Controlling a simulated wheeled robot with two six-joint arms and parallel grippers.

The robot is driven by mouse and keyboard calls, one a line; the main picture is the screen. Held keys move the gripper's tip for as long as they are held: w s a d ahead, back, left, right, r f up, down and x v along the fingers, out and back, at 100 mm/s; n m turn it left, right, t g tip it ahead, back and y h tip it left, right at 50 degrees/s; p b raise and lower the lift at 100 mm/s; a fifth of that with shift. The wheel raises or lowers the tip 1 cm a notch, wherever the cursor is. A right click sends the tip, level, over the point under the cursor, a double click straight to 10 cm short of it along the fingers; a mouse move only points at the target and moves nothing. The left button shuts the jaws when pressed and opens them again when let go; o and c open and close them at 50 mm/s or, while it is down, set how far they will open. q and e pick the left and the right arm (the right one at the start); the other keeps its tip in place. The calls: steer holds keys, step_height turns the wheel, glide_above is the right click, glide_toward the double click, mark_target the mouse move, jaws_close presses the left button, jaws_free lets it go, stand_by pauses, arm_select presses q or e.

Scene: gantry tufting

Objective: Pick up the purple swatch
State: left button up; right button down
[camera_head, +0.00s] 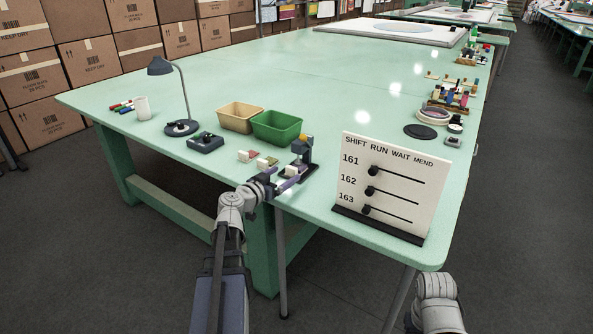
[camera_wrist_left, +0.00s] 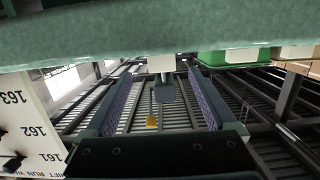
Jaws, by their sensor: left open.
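A small pale block with a purple patch (camera_head: 291,170), which looks like the purple swatch, lies near the table's front edge, just beyond my left gripper. My left gripper (camera_head: 287,184) is low at that edge with its fingers pointing toward the block. In the left wrist view, which is upside down, the left gripper (camera_wrist_left: 160,98) is open, with nothing between its purple-lined fingers. A white block (camera_wrist_left: 160,63) shows ahead of them at the edge; its purple part cannot be made out there. My right gripper is out of view; only part of the right arm shows.
A dark stand (camera_head: 303,150) rises right behind the swatch. Other swatches (camera_head: 266,161) lie to its left, before a green bin (camera_head: 277,128) and a tan bin (camera_head: 241,117). A white slider board (camera_head: 390,185) stands to the right. The table's middle is clear.

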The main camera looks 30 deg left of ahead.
mark_target(290, 172)
arm_select(q)
steer(key=w, duration=0.1)
steer(key=w+f+b, duration=0.1)
steer(key=w, duration=0.3)
steer(key=shift+w+f, duration=0.2)
steer(key=shift+f, duration=0.15)
steer(key=shift+w+b, duration=0.3)
steer(key=shift+w, duration=0.05)
steer(key=shift+s, duration=0.1)
steer(key=shift+c, duration=0.2)
jaws_close()
steer(key=shift+d+r, duration=0.1)
steer(key=shift+d, duration=0.05)
